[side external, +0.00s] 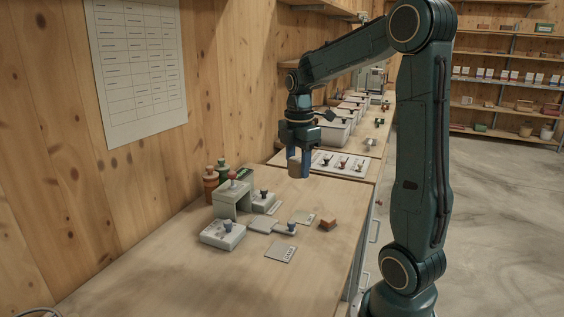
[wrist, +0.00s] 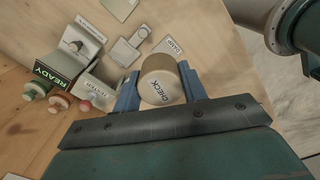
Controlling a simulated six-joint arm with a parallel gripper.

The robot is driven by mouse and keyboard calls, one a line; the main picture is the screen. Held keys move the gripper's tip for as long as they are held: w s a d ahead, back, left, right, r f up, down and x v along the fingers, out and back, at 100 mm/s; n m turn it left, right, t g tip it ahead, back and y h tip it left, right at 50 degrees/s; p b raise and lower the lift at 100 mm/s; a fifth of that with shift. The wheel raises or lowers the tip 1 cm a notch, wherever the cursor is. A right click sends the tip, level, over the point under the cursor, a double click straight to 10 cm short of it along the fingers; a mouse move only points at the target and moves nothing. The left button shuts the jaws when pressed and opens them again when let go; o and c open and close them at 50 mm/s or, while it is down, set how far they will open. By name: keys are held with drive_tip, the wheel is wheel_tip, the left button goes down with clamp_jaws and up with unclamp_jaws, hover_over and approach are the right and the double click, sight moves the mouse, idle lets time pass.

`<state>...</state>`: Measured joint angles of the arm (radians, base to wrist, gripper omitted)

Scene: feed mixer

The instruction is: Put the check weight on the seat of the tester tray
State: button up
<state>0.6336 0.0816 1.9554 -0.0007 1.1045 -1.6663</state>
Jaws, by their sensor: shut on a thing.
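My gripper (side external: 299,172) is shut on the check weight (side external: 294,168), holding it upright in the air above the bench. In the wrist view the weight (wrist: 161,82) is a tan cylinder with CHECK on its light face, between my blue fingers. The weight is clear of the plate. I cannot make out the seat.
White knobbed boxes (side external: 222,234) stand around the tester, with brown jars (side external: 210,184) near the wall. Flat cards (side external: 281,253) and an orange-brown block (side external: 328,224) lie nearby. The bench front (side external: 220,288) is clear.

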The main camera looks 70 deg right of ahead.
sight(264, 223)
drive_tip(key=w+d+m, duration=0.3)
drive_tip(key=w+m, duration=0.3)
drive_tip(key=w, duration=0.6)
drive_tip(key=shift+d+f, duration=0.15)
drive_tip(key=shift+f, duration=9.9)
drive_tip(key=shift+f, duration=0.15)
drive_tip(key=o, duration=1.2)
wheel_tip(264, 223, up, 12)
drive_tip(key=shift+r, duration=0.15)
